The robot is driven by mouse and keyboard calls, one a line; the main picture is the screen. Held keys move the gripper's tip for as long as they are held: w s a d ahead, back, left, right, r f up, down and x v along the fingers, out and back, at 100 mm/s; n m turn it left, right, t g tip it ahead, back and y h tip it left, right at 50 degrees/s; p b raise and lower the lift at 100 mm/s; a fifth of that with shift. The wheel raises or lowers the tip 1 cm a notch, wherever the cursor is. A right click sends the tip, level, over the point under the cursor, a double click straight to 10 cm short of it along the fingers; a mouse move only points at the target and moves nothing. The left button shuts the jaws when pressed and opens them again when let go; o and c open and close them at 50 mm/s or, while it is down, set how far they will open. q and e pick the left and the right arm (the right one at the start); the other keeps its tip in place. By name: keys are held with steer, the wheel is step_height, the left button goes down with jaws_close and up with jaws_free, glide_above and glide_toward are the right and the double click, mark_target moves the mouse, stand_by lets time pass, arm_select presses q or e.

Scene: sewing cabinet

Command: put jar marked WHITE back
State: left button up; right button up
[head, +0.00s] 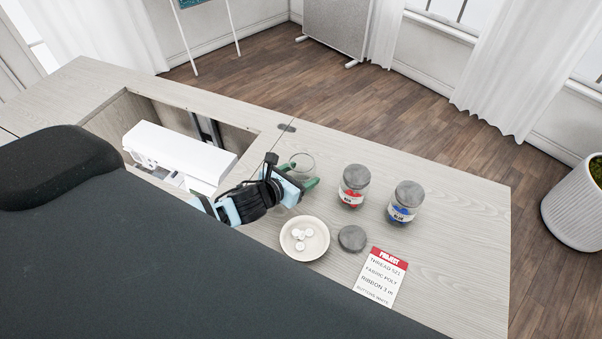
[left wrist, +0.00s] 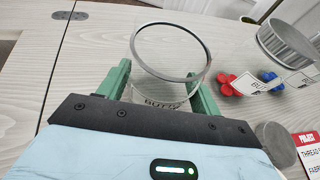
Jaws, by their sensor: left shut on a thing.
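A clear glass jar (head: 302,162) without a lid is between the green fingers of my left gripper (head: 297,178). In the left wrist view the jar (left wrist: 168,58) looks empty, and its label shows only part of a word, "BUTT"; WHITE cannot be read. My left gripper (left wrist: 160,92) is shut on this jar. I cannot tell whether its base touches the table. A round grey lid (head: 352,238) lies flat on the table. A shallow cream dish (head: 285,249) holds several white buttons (head: 301,235). My right gripper is not in view.
A lidded jar of red buttons (head: 354,186) and a lidded jar of blue buttons (head: 404,202) stand right of the held jar. A project card (head: 381,277) lies in front. A white sewing machine (head: 180,151) sits in the recess at left. The tabletop's right end is clear.

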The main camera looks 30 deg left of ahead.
arm_select(q)
steer(key=shift+w+r, duration=0.1)
steer(key=shift+r, duration=0.05)
steer(key=o, duration=0.6)
steer(key=shift+f, duration=0.25)
steer(key=o, duration=0.5)
steer(key=shift+r, duration=0.1)
steer(key=shift+r, duration=0.15)
steer(key=v, duration=1.2)
steer(key=shift+p, duration=0.35)
